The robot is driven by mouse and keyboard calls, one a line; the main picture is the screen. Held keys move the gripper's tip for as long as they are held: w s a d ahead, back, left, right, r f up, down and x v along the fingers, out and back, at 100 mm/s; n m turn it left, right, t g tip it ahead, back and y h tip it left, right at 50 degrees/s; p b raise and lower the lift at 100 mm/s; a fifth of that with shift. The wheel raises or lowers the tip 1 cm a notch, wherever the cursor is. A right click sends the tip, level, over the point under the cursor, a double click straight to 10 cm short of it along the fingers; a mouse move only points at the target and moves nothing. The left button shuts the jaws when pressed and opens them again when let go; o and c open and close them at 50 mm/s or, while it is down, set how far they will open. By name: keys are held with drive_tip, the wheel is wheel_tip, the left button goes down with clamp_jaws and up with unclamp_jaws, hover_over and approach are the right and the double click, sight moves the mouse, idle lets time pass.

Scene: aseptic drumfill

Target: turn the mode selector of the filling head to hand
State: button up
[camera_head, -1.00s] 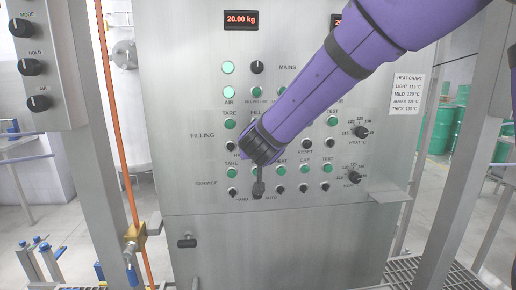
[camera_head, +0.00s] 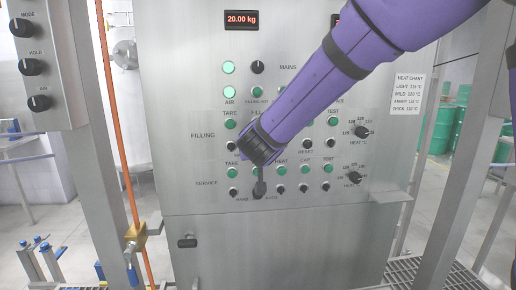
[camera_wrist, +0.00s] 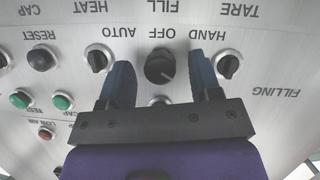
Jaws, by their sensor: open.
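The mode selector is a large black round knob (camera_wrist: 160,67) in the wrist view, with HAND, OFF and AUTO printed beside it. That view is upside down, with HAND on the right and AUTO on the left. Its pointer direction is hard to make out. My gripper (camera_wrist: 161,72) is open, with one blue finger on each side of the knob and visible gaps between. Whether the fingers touch the panel cannot be told. In the head view my gripper (camera_head: 258,150) covers this selector in the FILLING row.
The steel panel (camera_head: 340,225) carries several green buttons and small black knobs around the fingers. A small knob (camera_wrist: 228,65) sits close outside the right finger and another (camera_wrist: 97,60) by the left one. A dark selector (camera_head: 258,189) is just below in the SERVICE row.

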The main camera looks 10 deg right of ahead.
drive_tip(key=shift+s, duration=0.1)
drive_tip(key=v, duration=1)
drive_tip(key=shift+s+r, duration=0.2)
drive_tip(key=shift+s, duration=0.05)
drive_tip(key=s+d+r+n+g+y, duration=0.2)
drive_tip(key=s+d+r+y, duration=0.35)
drive_tip(key=d, duration=0.25)
drive_tip(key=s+d+f+m+g+h, duration=0.1)
drive_tip(key=s+d+f+g+h, duration=0.1)
drive_tip(key=s+d, duration=0.5)
drive_tip(key=s+d+f+m+g+h, duration=0.2)
drive_tip(key=s+d+f+g, duration=0.2)
drive_tip(key=s+d, duration=0.4)
drive_tip(key=s, duration=0.4)
drive_tip(key=shift+s+d+f, duration=0.3)
drive_tip(key=shift+s, duration=0.1)
